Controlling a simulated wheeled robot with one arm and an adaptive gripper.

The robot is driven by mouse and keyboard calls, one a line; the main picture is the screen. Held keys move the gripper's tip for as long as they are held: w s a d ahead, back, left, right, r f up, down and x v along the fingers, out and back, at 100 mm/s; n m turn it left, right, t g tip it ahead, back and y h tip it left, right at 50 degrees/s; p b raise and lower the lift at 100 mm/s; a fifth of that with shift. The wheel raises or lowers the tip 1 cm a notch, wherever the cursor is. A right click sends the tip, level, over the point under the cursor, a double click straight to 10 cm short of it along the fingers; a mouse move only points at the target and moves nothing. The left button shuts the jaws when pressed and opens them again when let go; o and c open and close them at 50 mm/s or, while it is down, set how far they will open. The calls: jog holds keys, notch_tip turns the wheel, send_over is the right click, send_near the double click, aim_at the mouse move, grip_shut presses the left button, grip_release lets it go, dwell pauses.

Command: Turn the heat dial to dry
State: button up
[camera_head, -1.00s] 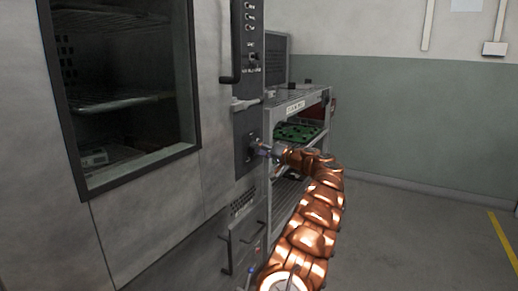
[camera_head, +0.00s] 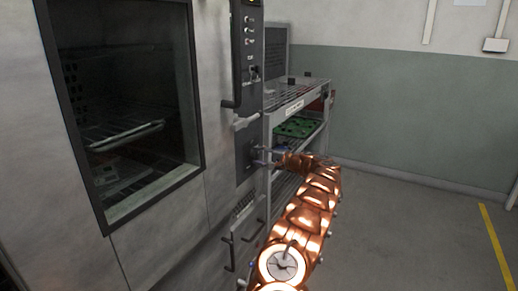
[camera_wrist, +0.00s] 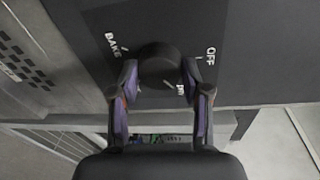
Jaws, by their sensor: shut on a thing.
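The heat dial (camera_wrist: 160,66) is a round black knob on a dark panel (camera_head: 245,150) low on the front of the oven. In the wrist view BAKE is printed to its left and OFF to its right. A third label below it is partly covered and hard to read. My gripper (camera_wrist: 160,68) has one finger on each side of the dial and is shut on it. In the head view my gripper (camera_head: 262,156) reaches the panel from the right and the dial is too small to make out. I cannot tell which label the dial points to.
The oven (camera_head: 165,215) has a dark window with wire racks inside. A black handle (camera_head: 233,60) stands above the panel. A metal rack (camera_head: 310,102) with green boards (camera_head: 297,128) stands just behind my arm. Open floor (camera_head: 410,230) lies to the right.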

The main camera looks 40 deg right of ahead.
jog(key=shift+d+r+m+y+p, duration=0.15)
jog(key=shift+m+y+p, duration=0.15)
jog(key=shift+m+p, duration=1.1)
jog(key=o, duration=1.2)
jog(key=shift+c, duration=0.2)
jog(key=v, duration=1.2)
